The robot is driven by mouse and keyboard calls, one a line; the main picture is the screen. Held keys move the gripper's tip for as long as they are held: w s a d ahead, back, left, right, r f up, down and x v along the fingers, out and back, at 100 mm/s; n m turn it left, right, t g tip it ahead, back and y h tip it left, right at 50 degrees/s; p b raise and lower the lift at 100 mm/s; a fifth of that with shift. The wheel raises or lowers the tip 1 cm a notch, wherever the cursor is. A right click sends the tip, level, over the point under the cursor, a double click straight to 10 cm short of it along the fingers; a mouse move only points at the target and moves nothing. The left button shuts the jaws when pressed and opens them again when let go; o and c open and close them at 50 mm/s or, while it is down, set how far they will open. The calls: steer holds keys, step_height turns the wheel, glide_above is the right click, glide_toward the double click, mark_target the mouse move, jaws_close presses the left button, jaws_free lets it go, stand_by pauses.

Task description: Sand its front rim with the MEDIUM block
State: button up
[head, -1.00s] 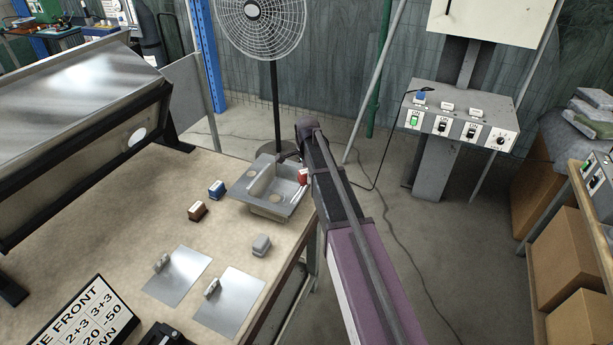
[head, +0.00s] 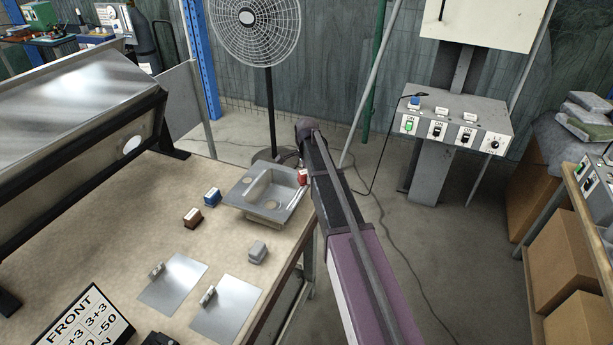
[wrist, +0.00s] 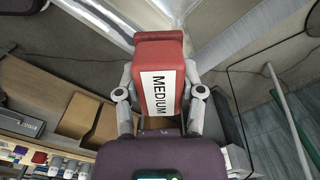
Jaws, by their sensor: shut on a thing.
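A grey metal sink (head: 284,217) with a basin and round holes sits on the bench in the head view. The red block (wrist: 155,48) with a white label reading MEDIUM fills the middle of the wrist view. My gripper (wrist: 160,94) is shut on it, one finger on each side. In the head view the red block (head: 303,177) shows at the sink's right rim, beside my arm. I cannot tell whether it touches the rim. My arm hides part of that side, and my fingers are not clear in the head view.
A blue block (head: 212,195), a brown block (head: 193,217) and a grey block (head: 257,252) stand around the sink. Two metal plates (head: 178,284) (head: 232,318) with small blocks lie nearer. A fan (head: 255,30) and a switch box (head: 455,128) stand beyond the bench.

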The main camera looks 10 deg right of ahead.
mark_target(288, 211)
stand_by(0.3)
steer(key=shift+s+a+f, duration=0.1)
steer(key=shift+s+a, duration=0.5)
steer(key=shift+s, duration=0.25)
steer(key=shift+s+a, duration=0.55)
steer(key=shift+s, duration=0.25)
steer(key=shift+s, duration=0.1)
steer(key=shift+s+a, duration=1.1)
steer(key=shift+s, duration=0.3)
steer(key=shift+s+a, duration=0.1)
steer(key=shift+s+a, duration=0.55)
steer(key=shift+s, duration=0.25)
steer(key=shift+s+a, duration=0.5)
steer(key=shift+s, duration=0.25)
steer(key=shift+s, duration=0.1)
steer(key=shift+s+a, duration=1.1)
steer(key=shift+s, duration=0.3)
